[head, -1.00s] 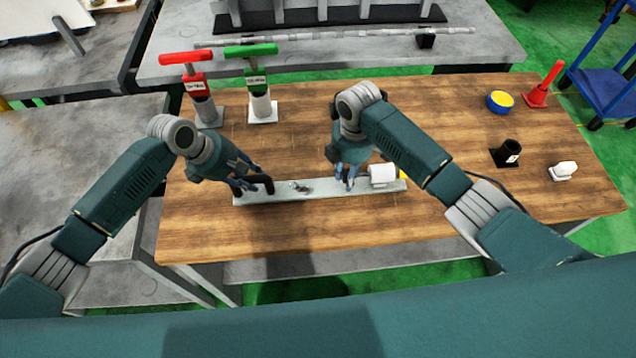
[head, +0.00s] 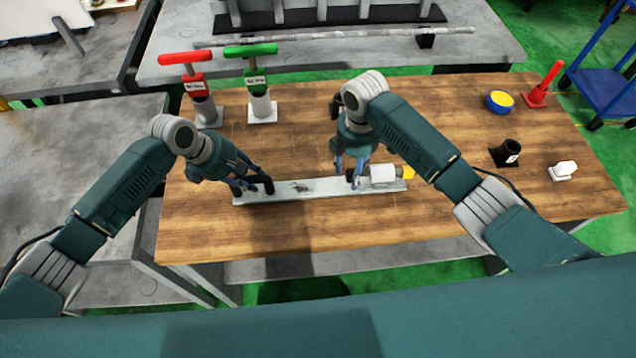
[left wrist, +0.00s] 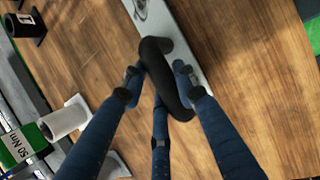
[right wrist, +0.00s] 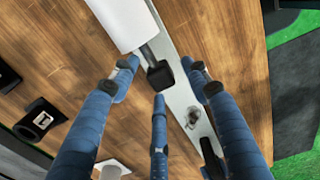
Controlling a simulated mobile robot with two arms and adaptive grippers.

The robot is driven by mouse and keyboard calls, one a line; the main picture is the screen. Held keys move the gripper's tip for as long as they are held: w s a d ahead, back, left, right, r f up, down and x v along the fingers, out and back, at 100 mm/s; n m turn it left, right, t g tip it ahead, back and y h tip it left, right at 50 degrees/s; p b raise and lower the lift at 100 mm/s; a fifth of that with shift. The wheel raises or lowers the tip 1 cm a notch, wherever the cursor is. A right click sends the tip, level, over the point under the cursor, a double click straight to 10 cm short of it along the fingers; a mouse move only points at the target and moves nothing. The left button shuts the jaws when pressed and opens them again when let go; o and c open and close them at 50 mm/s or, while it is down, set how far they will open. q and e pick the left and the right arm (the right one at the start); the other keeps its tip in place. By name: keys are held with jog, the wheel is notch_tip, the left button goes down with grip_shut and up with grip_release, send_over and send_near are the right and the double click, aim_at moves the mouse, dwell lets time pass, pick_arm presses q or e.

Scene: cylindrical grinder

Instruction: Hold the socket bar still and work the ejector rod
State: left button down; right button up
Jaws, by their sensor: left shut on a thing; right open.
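The socket bar (head: 325,187) is a long pale grey bar lying flat on the wooden table. My left gripper (head: 253,186) is shut on the black curved handle (left wrist: 165,75) at the bar's left end. A white cylinder (head: 383,174) sits at the right end, with a yellow end piece (head: 407,172) to its right. A rod with a black knob (right wrist: 159,75) comes out of the cylinder's left side. My right gripper (head: 352,172) is open, its fingers apart near the knob. A small metallic detail (right wrist: 192,117) shows mid-bar; its shape is unclear.
A red-handled tool (head: 187,60) and a green-handled tool (head: 252,55) stand at the back left. The front table area is clear.

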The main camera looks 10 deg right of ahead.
jog(key=shift+r, duration=2.8)
pick_arm(q)
jog(key=c, duration=1.3)
grip_release()
jog(key=shift+a, duration=0.1)
jog(key=shift+o, duration=0.2)
jog(key=v, duration=1.1)
jog(key=shift+a+r, duration=0.15)
jog(key=shift+r, duration=0.25)
